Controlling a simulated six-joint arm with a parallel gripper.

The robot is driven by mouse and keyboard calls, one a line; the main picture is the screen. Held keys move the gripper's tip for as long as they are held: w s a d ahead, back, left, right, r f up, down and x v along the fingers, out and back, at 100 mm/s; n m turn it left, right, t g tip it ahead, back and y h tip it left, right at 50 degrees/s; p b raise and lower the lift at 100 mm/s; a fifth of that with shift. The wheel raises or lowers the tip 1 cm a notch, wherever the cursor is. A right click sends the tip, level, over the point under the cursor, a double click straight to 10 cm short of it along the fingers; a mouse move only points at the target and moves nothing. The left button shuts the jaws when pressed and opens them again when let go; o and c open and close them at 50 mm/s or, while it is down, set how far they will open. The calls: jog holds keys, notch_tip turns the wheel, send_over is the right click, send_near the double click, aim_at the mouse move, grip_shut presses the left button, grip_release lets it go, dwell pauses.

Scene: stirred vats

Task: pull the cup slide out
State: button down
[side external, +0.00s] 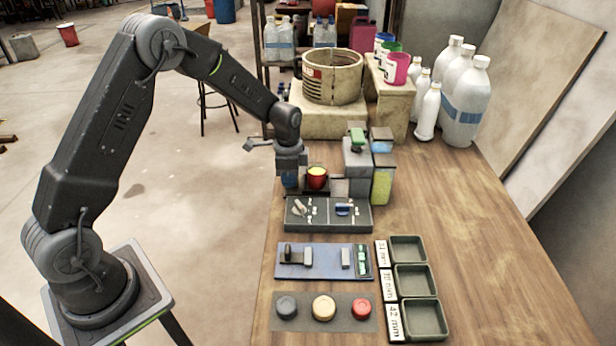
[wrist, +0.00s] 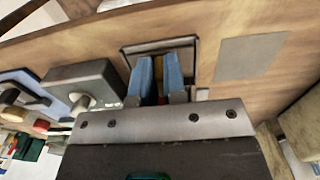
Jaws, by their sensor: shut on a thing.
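A red cup (side external: 317,178) with a yellow inside stands at the front of the grey vat unit (side external: 358,160), on the far part of the bench. My gripper (side external: 290,181) is low at the cup's left side. In the wrist view, the two blue fingers of my gripper (wrist: 160,80) are close together over a dark-edged plate (wrist: 187,44), with a narrow reddish-yellow strip between them. My gripper is shut on the cup slide, whose gripped part is mostly hidden by the fingers.
A grey switch panel (side external: 328,214) lies just in front, then a blue panel (side external: 325,262) and a panel of round buttons (side external: 323,308). Green trays (side external: 422,318) stand at right. A yellow-filled container (side external: 382,186) is beside the unit. The bench's right side is clear.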

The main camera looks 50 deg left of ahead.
jog(key=shift+s+a, duration=0.2)
jog(key=shift+a, duration=0.05)
jog(key=c, duration=1.2)
grip_release()
notch_tip(320, 180, up, 14)
jog(key=shift+f, duration=0.1)
